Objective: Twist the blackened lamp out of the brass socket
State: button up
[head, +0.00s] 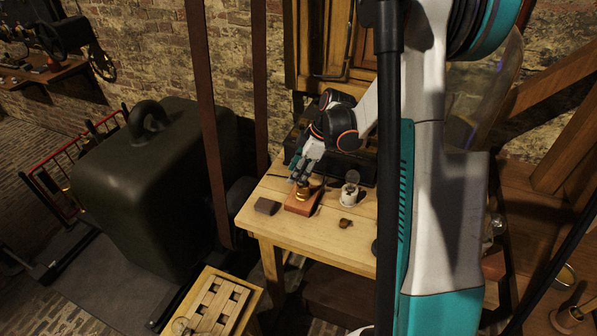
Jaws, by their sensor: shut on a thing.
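The brass socket (303,192) sits on a reddish wooden block (307,207) on the small wooden table. My gripper (301,178) points down from above, right over the socket, and its fingers are shut on the lamp there. The fingers hide nearly all of the lamp, so its blackened glass does not show clearly. I cannot tell from this view how far the lamp sits in the socket.
A white holder with a clear glass top (350,192) stands right of the block on the table (277,218). A dark grey block (267,206) lies to the left, and a small brown piece (345,224) in front. A slotted wooden tray (197,327) is below.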

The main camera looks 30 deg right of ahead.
jog(key=shift+s+a+n+g, duration=0.1)
jog(key=shift+n+g, duration=0.3)
jog(key=shift+n, duration=0.7)
jog(key=shift+s+n+g+b, duration=0.1)
jog(key=shift+n+g+b, duration=0.2)
jog(key=shift+n, duration=0.6)
jog(key=n, duration=0.1)
jog(key=n+g, duration=0.1)
jog(key=n, duration=0.1)
jog(key=shift+s+y, duration=0.25)
jog(key=shift+y, duration=0.05)
jog(key=shift+r+p, duration=0.65)
jog(key=shift+r, duration=0.7)
jog(key=shift+r+p, duration=1.45)
jog(key=shift+r, duration=0.95)
